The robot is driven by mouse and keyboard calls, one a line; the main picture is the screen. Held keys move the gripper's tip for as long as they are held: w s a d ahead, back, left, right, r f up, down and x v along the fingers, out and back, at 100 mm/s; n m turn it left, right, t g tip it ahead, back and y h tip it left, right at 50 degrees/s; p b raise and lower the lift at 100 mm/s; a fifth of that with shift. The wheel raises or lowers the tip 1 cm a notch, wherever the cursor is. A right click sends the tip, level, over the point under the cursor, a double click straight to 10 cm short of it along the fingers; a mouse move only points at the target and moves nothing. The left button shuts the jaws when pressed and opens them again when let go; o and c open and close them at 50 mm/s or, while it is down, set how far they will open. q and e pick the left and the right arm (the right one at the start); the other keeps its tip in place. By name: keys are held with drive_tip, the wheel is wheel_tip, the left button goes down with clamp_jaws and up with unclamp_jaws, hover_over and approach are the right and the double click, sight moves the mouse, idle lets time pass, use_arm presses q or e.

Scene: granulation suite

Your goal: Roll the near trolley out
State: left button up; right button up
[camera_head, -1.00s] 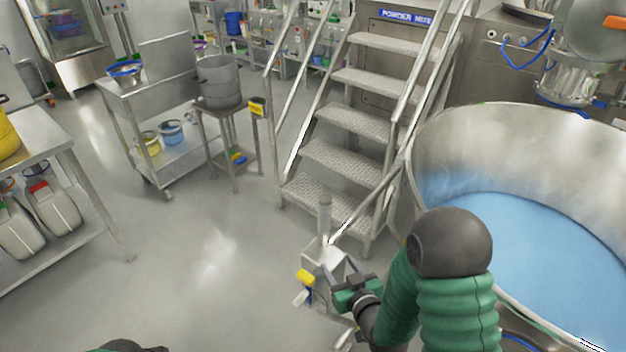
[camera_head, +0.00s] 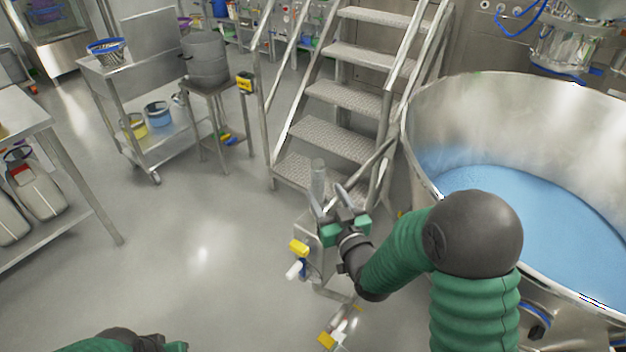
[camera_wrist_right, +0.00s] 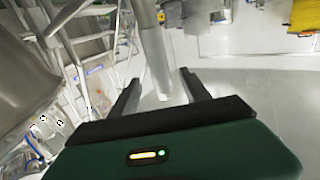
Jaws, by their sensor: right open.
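A large round steel tub (camera_head: 425,120) with a blue filling stands on the right, and its base is mostly hidden by my right arm. I cannot tell for sure which item is the near trolley. My right gripper (camera_head: 330,198) is open beside an upright metal post (camera_head: 317,178) at the foot of the stairs. In the right wrist view the post (camera_wrist_right: 155,55) stands just beyond and between the open fingers (camera_wrist_right: 160,88); no contact is clear. My left arm (camera_head: 125,342) shows only at the bottom edge, and its jaws are not clear.
Metal stairs (camera_head: 340,92) rise behind the post. A steel trolley (camera_head: 145,85) and a stool (camera_head: 207,90) with a pot (camera_head: 205,57) stand back left. A bench (camera_head: 60,235) stands at the left. The middle floor (camera_head: 205,245) is clear.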

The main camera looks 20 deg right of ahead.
sight(313, 172)
drive_tip(key=w, duration=0.9)
drive_tip(key=shift+w+a, duration=0.3)
drive_tip(key=shift+a, duration=0.05)
drive_tip(key=shift+c, duration=0.3)
clamp_jaws()
idle(0.5)
